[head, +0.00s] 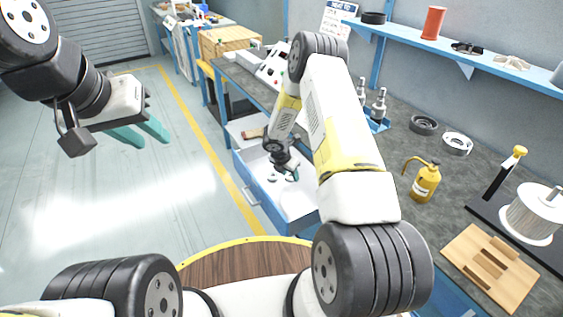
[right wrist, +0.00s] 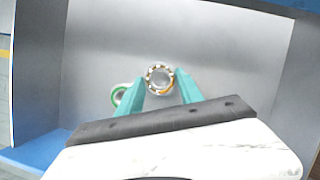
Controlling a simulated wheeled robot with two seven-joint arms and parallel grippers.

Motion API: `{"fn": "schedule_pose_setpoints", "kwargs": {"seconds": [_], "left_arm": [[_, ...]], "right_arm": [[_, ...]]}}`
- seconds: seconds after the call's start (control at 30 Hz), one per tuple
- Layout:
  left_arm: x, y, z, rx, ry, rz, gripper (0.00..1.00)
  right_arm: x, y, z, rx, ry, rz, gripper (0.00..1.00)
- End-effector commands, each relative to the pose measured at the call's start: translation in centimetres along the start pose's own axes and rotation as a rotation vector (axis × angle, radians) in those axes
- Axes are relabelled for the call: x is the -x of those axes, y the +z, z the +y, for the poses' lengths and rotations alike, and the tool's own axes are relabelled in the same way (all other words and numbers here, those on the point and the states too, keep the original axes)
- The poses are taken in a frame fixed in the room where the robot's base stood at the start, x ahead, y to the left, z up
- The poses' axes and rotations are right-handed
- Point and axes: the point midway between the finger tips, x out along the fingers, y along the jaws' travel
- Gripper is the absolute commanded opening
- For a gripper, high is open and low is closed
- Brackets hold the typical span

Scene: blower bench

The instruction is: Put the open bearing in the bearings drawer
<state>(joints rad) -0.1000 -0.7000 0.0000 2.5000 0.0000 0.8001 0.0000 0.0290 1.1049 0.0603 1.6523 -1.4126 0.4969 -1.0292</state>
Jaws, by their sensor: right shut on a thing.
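The open bearing (right wrist: 159,77), a metal ring with its balls showing, is between the teal fingertips of my right gripper (right wrist: 161,88) in the right wrist view. That gripper is shut on it. In the head view my right gripper (head: 290,174) is inside the pulled-out blue drawer (head: 262,198) with its pale interior. A second bearing with a green ring (right wrist: 121,95) lies on the drawer floor to the left, partly hidden by a finger. I cannot tell whether the held bearing touches the floor. My left gripper (head: 150,138) is open and empty over the floor at the left.
The grey bench (head: 395,165) above the drawer holds a yellow oil can (head: 425,182), dark and light rings, a wooden block (head: 489,268) and a white spool (head: 533,212). A shelf (head: 470,62) runs along the wall. The floor left of the drawer is clear.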

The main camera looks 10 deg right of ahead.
Motion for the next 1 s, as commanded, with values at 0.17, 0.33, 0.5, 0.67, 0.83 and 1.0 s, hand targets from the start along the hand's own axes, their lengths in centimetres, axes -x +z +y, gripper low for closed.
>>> {"fn": "schedule_pose_setpoints", "kwargs": {"seconds": [0.17,0.33,0.5,0.67,0.83,1.0], "left_arm": [[0.0,0.0,0.0,0.0,0.0,0.0,0.34],[0.0,0.0,0.0,0.0,0.0,0.0,0.34],[0.0,0.0,0.0,0.0,0.0,0.0,0.34],[0.0,0.0,0.0,0.0,0.0,0.0,0.34],[0.0,0.0,0.0,0.0,0.0,0.0,0.34],[0.0,0.0,0.0,0.0,0.0,0.0,0.34]], "right_arm": [[-2.4,-1.0,-0.1,0.0,-0.003,0.001,0.0],[-2.4,-1.0,0.0,-0.002,-0.001,-0.001,0.0],[-2.6,-1.1,-0.1,-0.001,-0.002,-0.001,0.0],[-2.6,-1.1,-0.1,-0.002,-0.002,-0.001,0.65],[-2.6,-1.1,-0.1,-0.002,-0.002,0.0,0.65],[-2.3,-0.9,0.0,-0.002,-0.001,0.0,0.65]]}}
